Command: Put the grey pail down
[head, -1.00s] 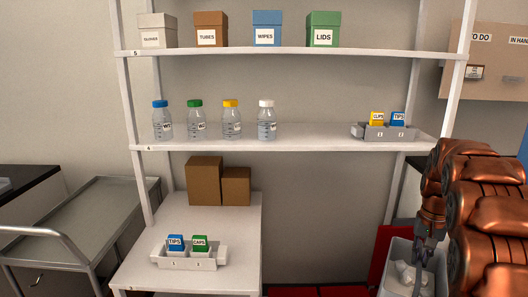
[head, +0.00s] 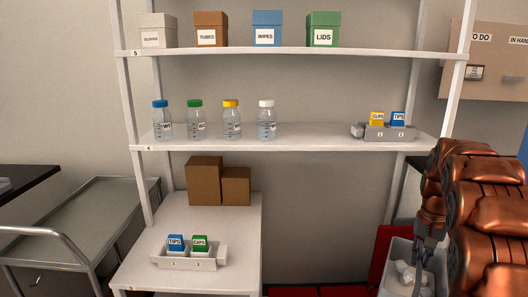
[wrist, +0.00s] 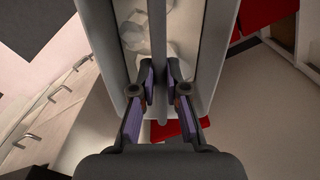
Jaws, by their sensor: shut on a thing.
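The grey pail (head: 399,257) hangs or stands at the lower right of the head view, partly cut off by the bottom edge, with crumpled white material inside. In the wrist view the pail (wrist: 218,42) fills the upper middle, and its dark bar handle (wrist: 158,30) runs between my fingers. My gripper (wrist: 160,88) is shut on this handle, above the pail's opening. In the head view my gripper is low at the right, mostly overlapped by the arm. The pail's base is hidden, so I cannot tell whether it touches the floor.
A white shelf unit (head: 285,143) holds bottles, labelled boxes and grey trays. A lower white table (head: 230,225) carries brown boxes and a tray. A metal cart (head: 85,215) stands at the left. A red panel (head: 388,250) is behind the pail, with red floor areas nearby.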

